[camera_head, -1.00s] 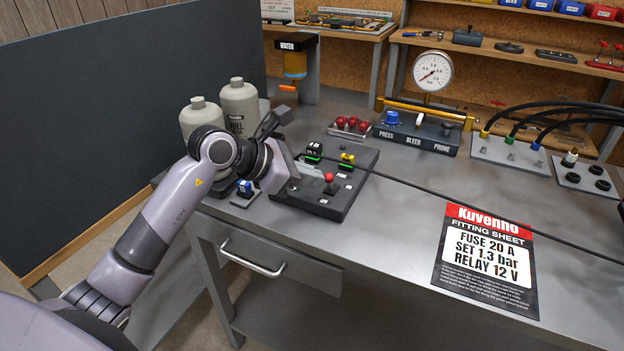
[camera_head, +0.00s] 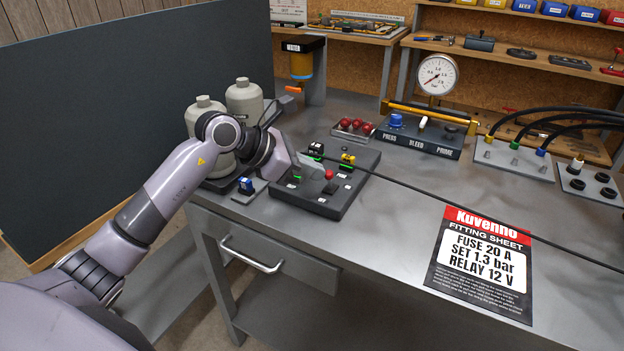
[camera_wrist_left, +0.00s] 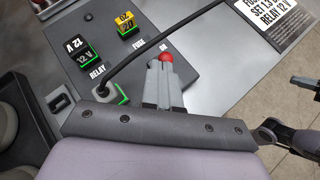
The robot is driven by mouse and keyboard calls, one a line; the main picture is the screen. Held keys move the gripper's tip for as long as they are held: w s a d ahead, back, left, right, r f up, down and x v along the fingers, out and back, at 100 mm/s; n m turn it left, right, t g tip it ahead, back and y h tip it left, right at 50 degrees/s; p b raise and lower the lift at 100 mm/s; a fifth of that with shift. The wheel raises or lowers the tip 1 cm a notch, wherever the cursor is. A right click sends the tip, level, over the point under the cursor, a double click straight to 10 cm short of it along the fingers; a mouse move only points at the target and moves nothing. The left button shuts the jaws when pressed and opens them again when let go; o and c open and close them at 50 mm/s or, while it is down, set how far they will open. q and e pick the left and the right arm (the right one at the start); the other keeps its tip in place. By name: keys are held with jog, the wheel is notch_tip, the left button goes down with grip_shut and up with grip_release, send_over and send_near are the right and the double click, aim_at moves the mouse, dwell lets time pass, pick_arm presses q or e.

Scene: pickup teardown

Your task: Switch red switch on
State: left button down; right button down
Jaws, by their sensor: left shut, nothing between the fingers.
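The red switch (camera_head: 329,174) is a red ball knob on a dark control panel (camera_head: 322,206) on the bench. In the wrist view its red knob (camera_wrist_left: 166,57) shows right at the tips of my left gripper (camera_wrist_left: 165,68). The fingers are shut with nothing between them. They look very close to the knob or touching it; I cannot tell which. In the head view my left gripper (camera_head: 318,167) reaches over the panel from the left. The switch's lever and base are largely hidden by the fingers in the wrist view.
The panel also bears a black relay (camera_wrist_left: 80,52) and a yellow fuse (camera_head: 348,160). A black cable (camera_head: 420,194) crosses the panel and bench. Grey bottles (camera_head: 243,100) stand behind my arm. A small blue part (camera_head: 246,185) sits left of the panel. The fitting sheet (camera_head: 482,262) lies to the right.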

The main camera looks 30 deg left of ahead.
pick_arm(q)
jog(key=shift+w+r+b, duration=0.25)
jog(key=shift+w+b, duration=0.15)
jog(key=shift+w, duration=0.25)
jog(key=shift+w+r+b, duration=0.2)
jog(key=shift+w+b, duration=0.15)
jog(key=shift+w, duration=0.35)
jog(key=shift+r, duration=0.1)
jog(key=shift+r+p, duration=0.6)
jog(key=shift+r, duration=0.15)
